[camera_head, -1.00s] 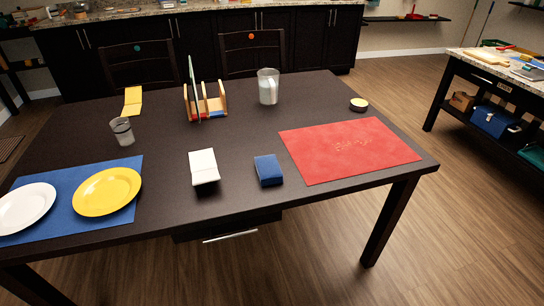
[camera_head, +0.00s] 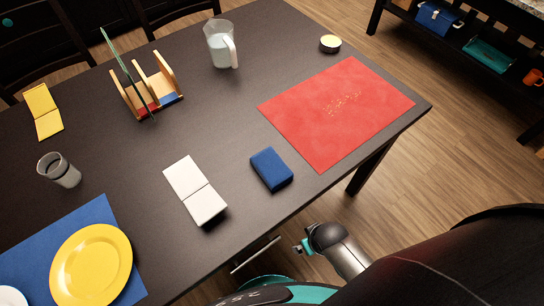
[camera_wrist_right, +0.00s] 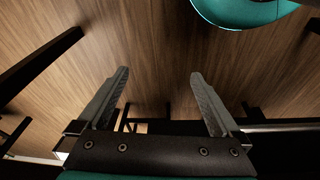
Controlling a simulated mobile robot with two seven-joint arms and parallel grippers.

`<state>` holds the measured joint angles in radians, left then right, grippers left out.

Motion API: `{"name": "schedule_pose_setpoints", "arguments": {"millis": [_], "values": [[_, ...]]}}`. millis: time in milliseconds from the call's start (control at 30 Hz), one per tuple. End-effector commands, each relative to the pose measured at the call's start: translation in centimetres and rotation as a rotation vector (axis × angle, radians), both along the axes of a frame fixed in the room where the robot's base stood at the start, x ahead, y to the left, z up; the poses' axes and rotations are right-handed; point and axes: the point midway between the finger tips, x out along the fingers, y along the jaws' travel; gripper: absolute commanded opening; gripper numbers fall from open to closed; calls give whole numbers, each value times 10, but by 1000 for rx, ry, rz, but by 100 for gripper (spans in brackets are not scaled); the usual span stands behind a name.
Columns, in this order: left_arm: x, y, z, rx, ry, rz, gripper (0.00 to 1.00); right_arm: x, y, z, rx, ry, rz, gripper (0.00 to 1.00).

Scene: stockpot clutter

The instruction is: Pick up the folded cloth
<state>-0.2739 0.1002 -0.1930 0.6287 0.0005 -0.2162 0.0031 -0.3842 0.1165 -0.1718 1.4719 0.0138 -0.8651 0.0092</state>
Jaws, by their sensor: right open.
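A white folded piece (camera_head: 195,190) with a crease across it lies flat on the dark table near its front edge. A small dark blue, thick, soft-edged block (camera_head: 271,169) lies to its right. I cannot tell for sure which of these is the folded cloth. My right gripper (camera_wrist_right: 158,73) is open and empty in the wrist view, with bare floor beyond its fingers. In the head view my right arm is low, in front of the table edge, apart from everything on the table. My left gripper is out of view.
A red mat (camera_head: 337,112) lies at the right. A yellow plate (camera_head: 91,265) rests on a blue mat (camera_head: 92,215).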

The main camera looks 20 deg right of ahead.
Motion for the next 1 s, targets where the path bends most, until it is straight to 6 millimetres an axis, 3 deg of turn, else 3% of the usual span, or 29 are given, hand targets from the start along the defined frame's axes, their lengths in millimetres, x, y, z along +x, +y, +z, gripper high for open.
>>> {"name": "schedule_pose_setpoints", "arguments": {"millis": [33,100,333,433,800,1000], "values": [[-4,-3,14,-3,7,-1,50,9,2,31,3,-12,0,100],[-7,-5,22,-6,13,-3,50,17,5,60,7,-19,-2,100],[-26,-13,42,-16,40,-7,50,34,12,137,16,-40,-1,100],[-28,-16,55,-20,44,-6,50,50,19,177,28,-48,9,100],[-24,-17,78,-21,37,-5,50,133,46,246,49,12,85,100],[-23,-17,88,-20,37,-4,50,163,49,281,24,50,114,100]]}}
